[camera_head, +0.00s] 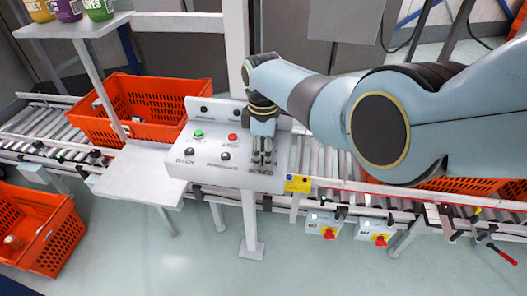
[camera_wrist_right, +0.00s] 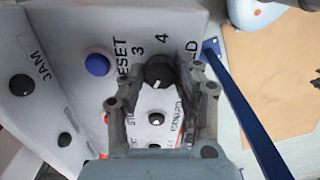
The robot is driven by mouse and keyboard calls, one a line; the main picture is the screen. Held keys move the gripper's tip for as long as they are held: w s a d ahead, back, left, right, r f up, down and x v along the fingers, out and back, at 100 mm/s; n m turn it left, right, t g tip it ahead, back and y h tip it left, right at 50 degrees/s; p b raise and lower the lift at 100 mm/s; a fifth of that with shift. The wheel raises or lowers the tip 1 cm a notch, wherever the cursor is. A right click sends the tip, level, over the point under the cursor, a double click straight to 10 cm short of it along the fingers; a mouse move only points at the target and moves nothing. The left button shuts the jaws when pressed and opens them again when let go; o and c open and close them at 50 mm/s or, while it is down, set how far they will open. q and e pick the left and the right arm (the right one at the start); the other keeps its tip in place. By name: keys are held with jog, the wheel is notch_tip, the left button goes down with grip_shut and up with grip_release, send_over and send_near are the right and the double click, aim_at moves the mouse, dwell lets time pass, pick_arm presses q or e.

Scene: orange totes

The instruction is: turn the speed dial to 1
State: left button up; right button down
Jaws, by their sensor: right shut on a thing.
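The white control panel (camera_head: 185,165) stands on a post at the conveyor. My right gripper (camera_head: 263,163) points down onto its right part, where "SPEED" is partly covered, and hides the dial in the head view. In the right wrist view the speed dial (camera_wrist_right: 158,72) is a black knob with a short white mark toward the lower edge. The numbers 3 and 4 show above it; other numbers are hidden. The right gripper's fingers (camera_wrist_right: 168,76) are closed in on both sides of the dial, gripping it. My left gripper is not in view.
The panel also carries a green button (camera_head: 198,133), a red button (camera_head: 232,137) and black knobs. A blue button (camera_wrist_right: 97,64) sits close to the left finger in the wrist view. An orange tote (camera_head: 165,128) stands on the rollers, another (camera_head: 65,250) at lower left.

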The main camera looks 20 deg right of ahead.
aim_at(263, 155)
jog(key=shift+n, duration=2.1)
jog(key=c, duration=0.9)
grip_release()
jog(key=shift+c, duration=0.2)
notch_tip(263, 155, up, 12)
